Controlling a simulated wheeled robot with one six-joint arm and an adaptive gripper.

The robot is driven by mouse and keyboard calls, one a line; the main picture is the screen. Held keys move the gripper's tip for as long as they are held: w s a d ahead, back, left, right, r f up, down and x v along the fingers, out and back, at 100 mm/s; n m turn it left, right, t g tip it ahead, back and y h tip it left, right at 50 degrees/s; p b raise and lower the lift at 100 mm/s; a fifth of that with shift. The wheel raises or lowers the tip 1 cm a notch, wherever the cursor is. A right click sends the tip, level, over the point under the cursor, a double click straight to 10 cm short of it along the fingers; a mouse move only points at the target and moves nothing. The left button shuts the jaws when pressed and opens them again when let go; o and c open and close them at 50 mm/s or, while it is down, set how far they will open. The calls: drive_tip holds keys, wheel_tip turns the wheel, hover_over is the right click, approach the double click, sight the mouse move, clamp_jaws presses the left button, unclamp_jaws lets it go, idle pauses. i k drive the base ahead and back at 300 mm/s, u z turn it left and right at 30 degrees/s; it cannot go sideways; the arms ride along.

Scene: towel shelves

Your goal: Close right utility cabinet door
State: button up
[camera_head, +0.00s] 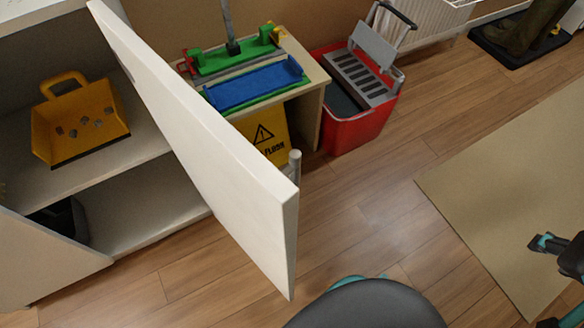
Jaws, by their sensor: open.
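The right utility cabinet door (205,150) is a white panel standing open, swung out from the cabinet (120,172) toward the front. A short grey handle (295,166) sits near its free end, on the side facing right. My gripper (541,284) is at the right edge of the view, partly cut off. Its teal and black fingers are spread apart with nothing between them. It is well to the right of the door and not touching it.
A yellow dustpan (78,118) lies on the cabinet shelf. Another white panel (45,262) shows at lower left. A red mop bucket (366,120) and a low wooden unit (312,92) with a yellow floor sign (268,135) stand behind the door. Wooden floor and a beige mat (500,180) lie to the right.

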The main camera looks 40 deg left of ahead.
sight(257, 202)
drive_tip(key=i, duration=1)
drive_tip(key=u, duration=4.35)
drive_tip(key=k, duration=1.15)
drive_tip(key=z, duration=0.05)
